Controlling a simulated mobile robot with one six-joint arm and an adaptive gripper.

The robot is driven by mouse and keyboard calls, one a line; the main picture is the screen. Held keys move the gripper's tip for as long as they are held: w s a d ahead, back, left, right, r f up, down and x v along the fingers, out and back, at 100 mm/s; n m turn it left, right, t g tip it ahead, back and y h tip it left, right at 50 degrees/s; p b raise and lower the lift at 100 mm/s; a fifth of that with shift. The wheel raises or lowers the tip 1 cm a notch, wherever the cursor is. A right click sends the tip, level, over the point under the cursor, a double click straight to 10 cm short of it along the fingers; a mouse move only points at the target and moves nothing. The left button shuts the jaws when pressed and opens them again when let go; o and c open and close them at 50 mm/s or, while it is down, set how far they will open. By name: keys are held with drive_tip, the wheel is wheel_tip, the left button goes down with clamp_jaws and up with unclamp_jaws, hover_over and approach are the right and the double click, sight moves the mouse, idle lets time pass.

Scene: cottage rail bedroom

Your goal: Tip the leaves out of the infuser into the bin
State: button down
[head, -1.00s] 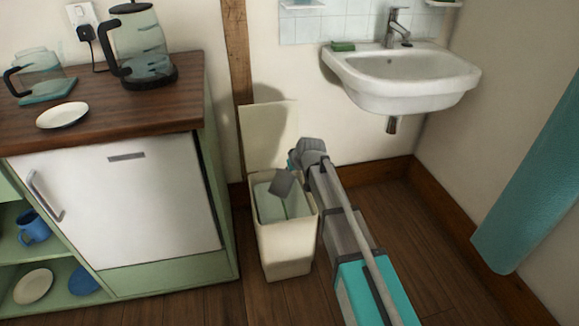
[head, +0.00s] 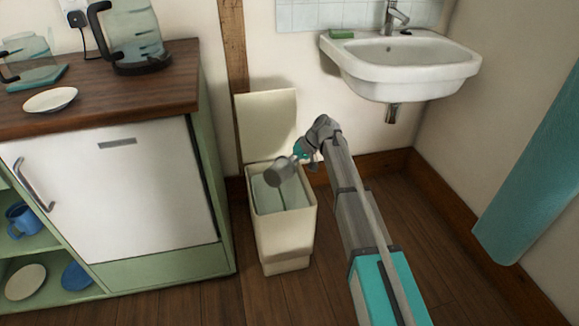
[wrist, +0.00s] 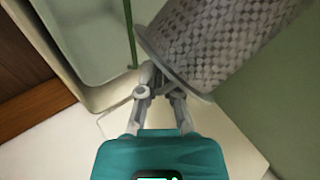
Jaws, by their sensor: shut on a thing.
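The infuser (head: 279,174) is a grey mesh cylinder in the head view, tilted with one round end toward the lower left. My gripper (head: 298,154) is shut on it and holds it above the mouth of the bin. In the wrist view the infuser's mesh side (wrist: 225,40) slants at upper right, with my gripper's fingers (wrist: 163,82) at its rim. The bin (head: 285,240) is a cream upright box, standing open with its lid (head: 266,125) raised at the back. Its pale green-grey inside shows. I cannot make out any leaves.
A green cabinet with a white door (head: 115,200) stands close to the bin's left. A kettle (head: 133,40) and a white saucer (head: 50,99) are on its wooden top. A sink (head: 405,70) hangs at upper right. The floor right of my arm is clear.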

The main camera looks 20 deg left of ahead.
drive_tip(key=shift+f+m+g+y+b, duration=0.35)
drive_tip(key=shift+f+g+b, duration=0.35)
drive_tip(key=shift+g+b, duration=0.55)
drive_tip(key=shift+f+b, duration=0.1)
drive_tip(key=shift+b, duration=0.3)
drive_tip(key=shift+g, duration=0.35)
drive_tip(key=shift+s+r+p, duration=0.1)
drive_tip(key=shift+r+p, duration=0.15)
drive_tip(key=shift+p, duration=0.05)
